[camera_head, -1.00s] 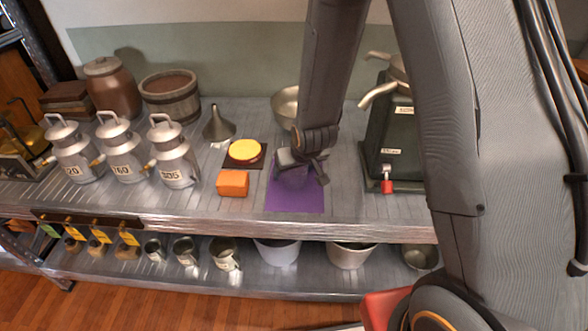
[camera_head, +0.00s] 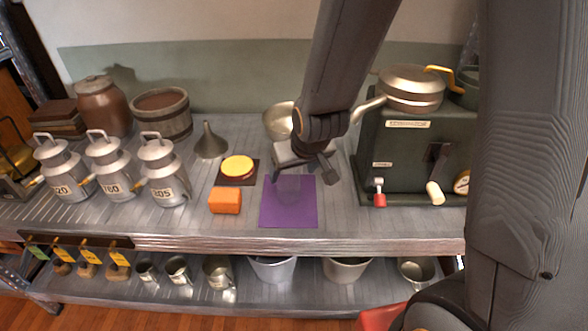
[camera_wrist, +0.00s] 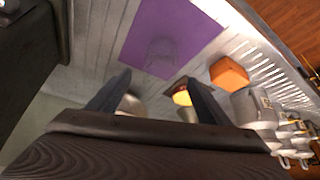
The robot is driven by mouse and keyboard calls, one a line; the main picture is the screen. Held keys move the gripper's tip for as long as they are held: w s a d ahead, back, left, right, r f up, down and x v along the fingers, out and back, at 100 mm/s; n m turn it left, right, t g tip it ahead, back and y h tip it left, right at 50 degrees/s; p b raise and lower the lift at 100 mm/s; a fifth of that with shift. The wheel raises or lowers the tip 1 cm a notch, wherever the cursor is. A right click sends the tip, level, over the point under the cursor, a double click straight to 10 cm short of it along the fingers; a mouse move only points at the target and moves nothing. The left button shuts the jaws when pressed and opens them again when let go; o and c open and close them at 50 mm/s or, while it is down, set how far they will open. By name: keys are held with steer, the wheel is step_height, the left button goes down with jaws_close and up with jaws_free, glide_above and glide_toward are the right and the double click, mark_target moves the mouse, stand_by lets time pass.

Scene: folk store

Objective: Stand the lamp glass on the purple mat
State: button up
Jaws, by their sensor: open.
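The lamp glass (camera_head: 289,187) is a faint, see-through shape on the back part of the purple mat (camera_head: 288,214). In the wrist view the lamp glass (camera_wrist: 160,52) shows as a pale outline against the purple mat (camera_wrist: 190,25); it seems upright, clear of the mat's edges. My gripper (camera_head: 308,170) is behind and slightly right of the glass, apart from it or nearly so. In the wrist view my gripper (camera_wrist: 159,77) has its two dark fingers spread with nothing between them. The glass's exact rim and base are hard to make out.
An orange block (camera_head: 225,200) and a yellow disc on a dark mat (camera_head: 238,167) lie left of the purple mat. A metal bowl (camera_head: 277,122) and a funnel (camera_head: 210,143) stand behind. A dark green machine (camera_head: 405,150) stands close on the right. Milk cans (camera_head: 163,172) stand farther left.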

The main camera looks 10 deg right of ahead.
steer(key=shift+s+d+r, duration=0.2)
steer(key=shift+s+r, duration=0.15)
steer(key=shift+r, duration=0.05)
steer(key=s+d+r+m+g, duration=0.1)
steer(key=s+d+g, duration=0.1)
steer(key=s+d, duration=0.2)
steer(key=s+d+r+m+g+h, duration=0.1)
steer(key=s+d, duration=0.4)
steer(key=s, duration=0.6)
steer(key=r+g, duration=0.1)
steer(key=g, duration=0.1)
steer(key=shift+g, duration=0.3)
steer(key=shift+a, duration=0.1)
